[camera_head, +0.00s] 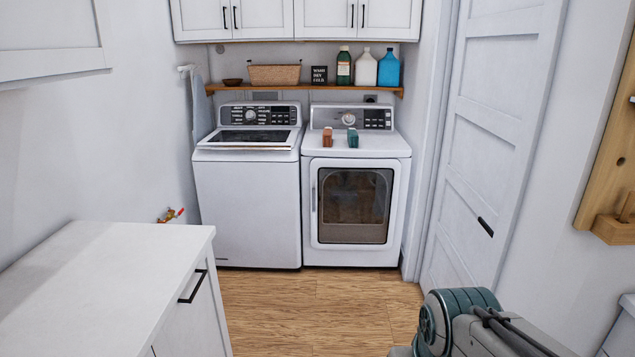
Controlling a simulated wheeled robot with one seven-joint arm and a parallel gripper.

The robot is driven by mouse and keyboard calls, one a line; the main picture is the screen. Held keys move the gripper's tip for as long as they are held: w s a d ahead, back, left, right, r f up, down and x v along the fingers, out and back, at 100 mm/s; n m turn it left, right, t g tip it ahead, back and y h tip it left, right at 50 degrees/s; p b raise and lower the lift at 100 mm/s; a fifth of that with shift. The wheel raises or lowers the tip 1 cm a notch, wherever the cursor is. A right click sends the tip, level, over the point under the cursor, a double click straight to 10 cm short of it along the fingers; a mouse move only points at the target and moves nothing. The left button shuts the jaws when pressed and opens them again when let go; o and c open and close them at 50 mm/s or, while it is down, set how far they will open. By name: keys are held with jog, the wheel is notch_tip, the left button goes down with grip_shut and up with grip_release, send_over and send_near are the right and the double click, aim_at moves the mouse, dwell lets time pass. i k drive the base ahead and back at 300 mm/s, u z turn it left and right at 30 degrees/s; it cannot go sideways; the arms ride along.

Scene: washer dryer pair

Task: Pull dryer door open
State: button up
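The dryer (356,259) is the right-hand white machine against the back wall. Its door (392,206) has a white frame around a dark window and looks shut. A slim vertical handle (314,197) is on the door's left edge. A part of my arm shows at the bottom right, well in front of the dryer. My gripper is not in view.
A white washer (247,205) stands left of the dryer. Two small items, one reddish (327,137) and one green (352,138), stand on the dryer top. A white counter (100,285) fills the lower left. A white door (497,130) is at right. The wooden floor (315,310) before the machines is clear.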

aim_at(355, 200)
jog(key=z, duration=0.05)
jog(key=i, duration=3.5)
jog(key=u, duration=0.05)
